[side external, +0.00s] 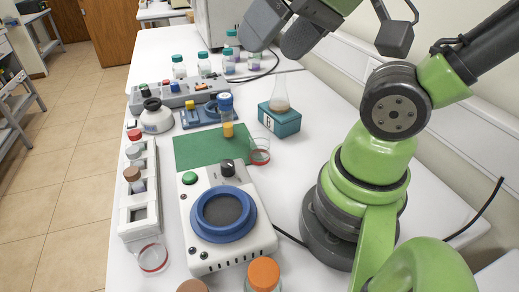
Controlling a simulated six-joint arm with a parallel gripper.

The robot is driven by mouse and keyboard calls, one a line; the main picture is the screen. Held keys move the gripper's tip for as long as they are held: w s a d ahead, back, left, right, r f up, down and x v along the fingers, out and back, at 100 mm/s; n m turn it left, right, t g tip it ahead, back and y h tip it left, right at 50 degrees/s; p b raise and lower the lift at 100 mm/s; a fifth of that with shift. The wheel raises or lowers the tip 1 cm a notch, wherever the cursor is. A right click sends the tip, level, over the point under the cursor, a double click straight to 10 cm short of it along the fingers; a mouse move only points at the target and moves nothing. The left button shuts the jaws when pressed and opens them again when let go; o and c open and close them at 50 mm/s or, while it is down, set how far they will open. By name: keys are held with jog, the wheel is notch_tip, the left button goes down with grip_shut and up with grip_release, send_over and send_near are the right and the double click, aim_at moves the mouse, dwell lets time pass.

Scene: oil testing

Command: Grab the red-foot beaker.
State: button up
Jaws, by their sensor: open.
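Two clear glass vessels with a red ring at the foot show in the side external view. One beaker (260,145) stands at the right edge of the green mat, beside the teal block. The other beaker (151,254) stands at the front left, by the near end of the white rack. My gripper (279,40) is at the top of the picture, high above the back of the table, open and apart from both beakers. Its upper part is cut off by the frame edge.
A conical flask (280,98) stands on a teal block (279,121). A hotplate (222,215) with a blue ring, a blue-capped vial (227,118), a white rack (139,190) and an orange-capped bottle (263,274) crowd the table. Free white tabletop lies right of the block.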

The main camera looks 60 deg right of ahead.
jog(key=shift+o, duration=0.3)
jog(key=n+g+h, duration=0.2)
jog(key=n+g, duration=0.5)
jog(key=n, duration=0.3)
send_over(260, 144)
jog(key=w+d, duration=0.1)
jog(key=d, duration=0.1)
notch_tip(260, 144, down, 18)
jog(key=shift+f, duration=5.3)
jog(key=c, duration=1)
jog(key=shift+r, duration=0.1)
